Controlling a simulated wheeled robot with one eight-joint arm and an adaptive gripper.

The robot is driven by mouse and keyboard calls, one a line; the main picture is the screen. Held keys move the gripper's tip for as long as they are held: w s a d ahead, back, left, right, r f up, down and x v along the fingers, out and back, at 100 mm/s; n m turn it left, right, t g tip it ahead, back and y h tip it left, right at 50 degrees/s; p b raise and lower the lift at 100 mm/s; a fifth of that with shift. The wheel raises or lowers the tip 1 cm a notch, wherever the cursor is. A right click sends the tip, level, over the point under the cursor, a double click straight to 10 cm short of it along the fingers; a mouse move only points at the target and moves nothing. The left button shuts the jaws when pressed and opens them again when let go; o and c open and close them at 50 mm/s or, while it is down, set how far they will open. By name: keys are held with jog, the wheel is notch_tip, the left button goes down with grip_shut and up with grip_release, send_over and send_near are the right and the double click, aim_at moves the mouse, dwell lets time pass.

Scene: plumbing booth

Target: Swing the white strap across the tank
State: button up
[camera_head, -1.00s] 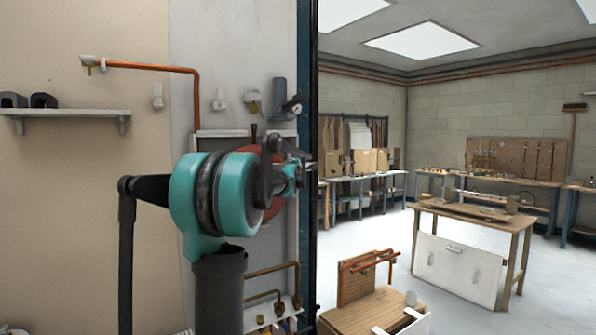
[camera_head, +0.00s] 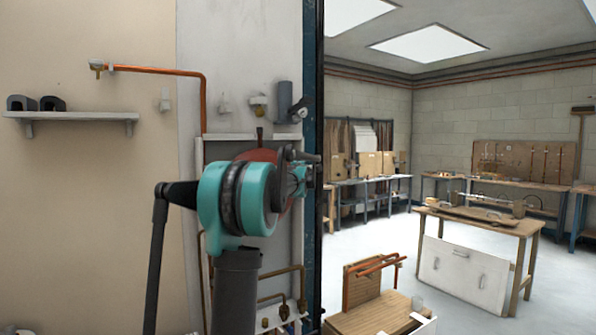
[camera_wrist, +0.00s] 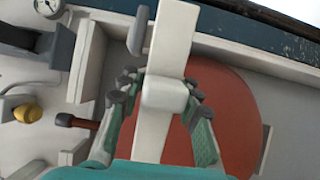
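The white strap (camera_wrist: 173,40) runs up and down the wrist view, in front of the left part of the red-brown tank (camera_wrist: 235,115). A raised white block (camera_wrist: 165,93) stands out from the strap. My gripper (camera_wrist: 165,87) has a finger on each side of this block, and both fingertips appear to press on it. The strap's lower end is hidden by my gripper's body. In the head view my gripper (camera_head: 305,172) is small, in front of the cabinet's right side. The tank (camera_head: 262,156) shows only partly behind my arm, and the strap cannot be made out there.
A dark-handled item (camera_wrist: 75,121) and a brass fitting (camera_wrist: 27,112) lie left of the strap. Copper pipes (camera_head: 285,270) run below.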

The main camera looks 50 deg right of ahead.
jog(key=o, duration=0.3)
jog(key=shift+s+d, duration=0.1)
jog(key=shift+d, duration=0.05)
jog(key=shift+o, duration=0.2)
jog(key=v, duration=1.2)
